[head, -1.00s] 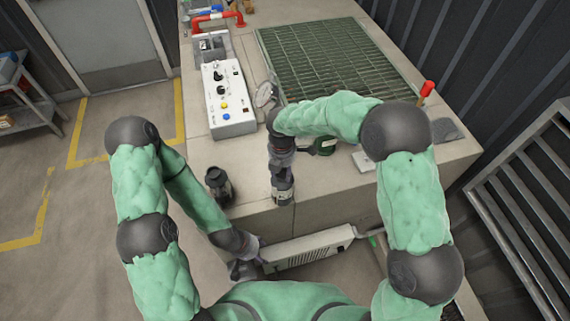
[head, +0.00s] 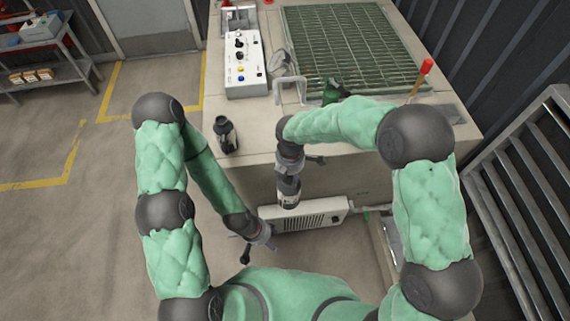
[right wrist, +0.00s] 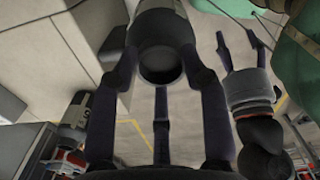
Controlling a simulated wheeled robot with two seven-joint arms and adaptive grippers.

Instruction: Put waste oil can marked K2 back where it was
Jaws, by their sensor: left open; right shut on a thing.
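My right gripper (head: 289,176) is shut on a dark can (head: 288,194) with a pale label band. The can hangs below the gripper, in front of the bench and apart from its top. In the right wrist view the held can (right wrist: 163,40) shows its round dark end between the fingers. Its marking cannot be read. A second dark can (head: 226,136) stands upright on the bench's front left corner. My left gripper (head: 258,246) is open and empty, low in front of the bench; it also shows in the right wrist view (right wrist: 240,55).
The bench top (head: 258,122) carries a white control box (head: 245,65), a green grating (head: 345,45) and a green object (head: 335,92). A vented white unit (head: 312,216) sits low at the bench front. A slatted metal rack (head: 530,180) stands right. Floor at left is open.

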